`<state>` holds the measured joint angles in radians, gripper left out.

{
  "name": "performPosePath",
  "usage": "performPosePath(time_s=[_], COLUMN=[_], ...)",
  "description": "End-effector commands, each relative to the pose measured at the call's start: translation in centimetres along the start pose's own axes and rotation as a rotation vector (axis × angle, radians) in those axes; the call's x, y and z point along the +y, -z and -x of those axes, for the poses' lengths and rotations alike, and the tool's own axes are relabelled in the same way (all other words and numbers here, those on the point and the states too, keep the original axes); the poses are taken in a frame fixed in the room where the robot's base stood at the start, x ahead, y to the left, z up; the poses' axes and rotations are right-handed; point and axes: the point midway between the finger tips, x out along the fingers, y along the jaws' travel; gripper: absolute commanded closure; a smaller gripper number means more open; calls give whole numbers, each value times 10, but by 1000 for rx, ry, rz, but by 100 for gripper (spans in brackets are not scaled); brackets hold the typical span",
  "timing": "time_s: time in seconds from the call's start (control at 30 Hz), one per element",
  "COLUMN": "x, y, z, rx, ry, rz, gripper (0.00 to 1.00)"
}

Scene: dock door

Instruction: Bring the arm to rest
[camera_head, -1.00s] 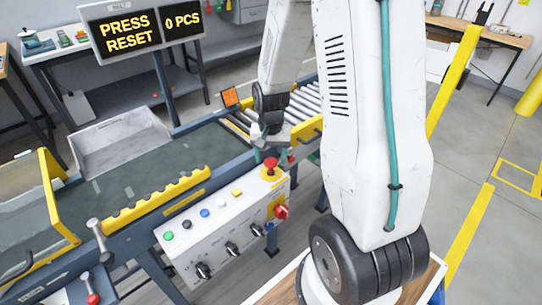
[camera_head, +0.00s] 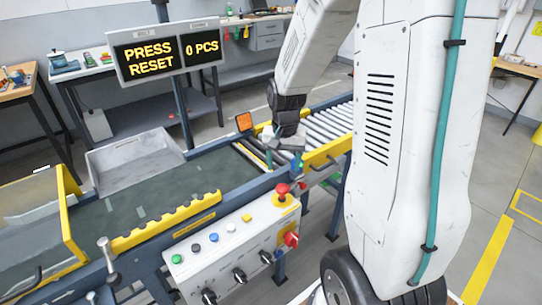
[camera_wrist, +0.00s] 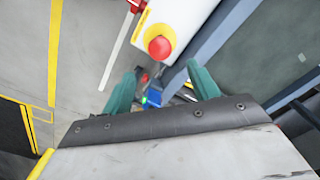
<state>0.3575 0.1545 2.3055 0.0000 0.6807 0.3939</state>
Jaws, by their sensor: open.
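My arm comes down from the top of the head view, with its large white link filling the right of the middle. My gripper (camera_head: 299,160) is small there, beyond the red mushroom button (camera_head: 283,189) of the white control box (camera_head: 225,250). In the wrist view my gripper (camera_wrist: 163,70) shows two teal fingers spread apart with nothing held between them. The red button (camera_wrist: 159,47) on its yellow base appears just past the fingertips, apart from them as far as I can tell.
A conveyor with a dark belt (camera_head: 150,205) and rollers (camera_head: 325,128) runs behind the control box. A grey tray (camera_head: 135,165) lies by the belt. A display (camera_head: 165,55) reads "PRESS RESET" and "0 PCS". Open floor (camera_head: 500,190) lies to the right.

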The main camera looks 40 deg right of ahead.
Motion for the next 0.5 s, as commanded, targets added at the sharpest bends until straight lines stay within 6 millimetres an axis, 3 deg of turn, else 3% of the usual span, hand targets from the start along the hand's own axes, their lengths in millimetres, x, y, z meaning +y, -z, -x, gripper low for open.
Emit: performPosePath(time_s=[0.3,0.4,0.5], x=[2,12,15], y=[-4,-28,-55], z=[0,0,22], rx=[-21,-102,-137], ry=[-9,-37,-46], rz=[31,94,177], gripper=[40,40,40])
